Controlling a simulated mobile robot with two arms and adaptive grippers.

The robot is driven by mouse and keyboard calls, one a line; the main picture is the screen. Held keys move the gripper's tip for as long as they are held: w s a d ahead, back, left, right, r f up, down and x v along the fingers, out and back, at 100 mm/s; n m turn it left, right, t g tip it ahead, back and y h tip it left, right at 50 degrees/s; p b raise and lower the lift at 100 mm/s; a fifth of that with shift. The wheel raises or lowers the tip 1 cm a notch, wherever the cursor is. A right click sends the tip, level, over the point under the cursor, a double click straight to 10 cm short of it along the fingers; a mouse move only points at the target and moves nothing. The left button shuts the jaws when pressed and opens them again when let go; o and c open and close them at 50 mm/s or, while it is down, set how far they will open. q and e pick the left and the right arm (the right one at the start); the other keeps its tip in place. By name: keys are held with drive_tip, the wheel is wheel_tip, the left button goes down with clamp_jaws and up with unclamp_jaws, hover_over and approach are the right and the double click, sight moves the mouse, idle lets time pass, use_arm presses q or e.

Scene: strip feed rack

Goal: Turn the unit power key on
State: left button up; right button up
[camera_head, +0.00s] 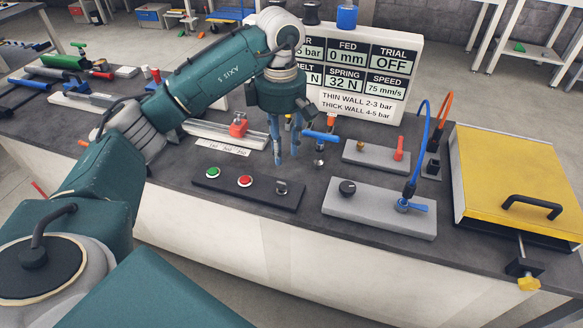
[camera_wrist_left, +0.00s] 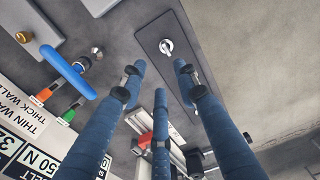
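The power key (camera_head: 282,187) is a small metal key switch at the right end of a black panel (camera_head: 262,193), beside a red button (camera_head: 245,181) and a green button (camera_head: 212,172). In the left wrist view the key (camera_wrist_left: 166,46) shows as a bright metal knob on the dark panel, beyond the fingertips. My left gripper (camera_head: 286,156) has blue fingers pointing down, behind and above the key in the head view. The fingers (camera_wrist_left: 159,82) are spread with nothing between them and look apart from the key. My right gripper is not in view.
A blue lever handle (camera_head: 322,137) is close to the right of the fingers. A grey box with a black knob (camera_head: 347,188) and blue valve (camera_head: 412,206) stands to the right. A display board (camera_head: 362,75) stands behind, and a yellow-lidded box (camera_head: 515,175) is far right.

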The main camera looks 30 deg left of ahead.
use_arm(q)
drive_tip(key=p, duration=0.1)
hover_over(282, 187)
drive_tip(key=f, duration=0.5)
drive_tip(key=shift+w+a+f, duration=0.1)
drive_tip(key=shift+a, duration=0.15)
drive_tip(key=f, duration=0.3)
drive_tip(key=shift+w+p, duration=0.3)
drive_tip(key=shift+p, duration=0.1)
drive_tip(key=shift+f, duration=0.9)
clamp_jaws()
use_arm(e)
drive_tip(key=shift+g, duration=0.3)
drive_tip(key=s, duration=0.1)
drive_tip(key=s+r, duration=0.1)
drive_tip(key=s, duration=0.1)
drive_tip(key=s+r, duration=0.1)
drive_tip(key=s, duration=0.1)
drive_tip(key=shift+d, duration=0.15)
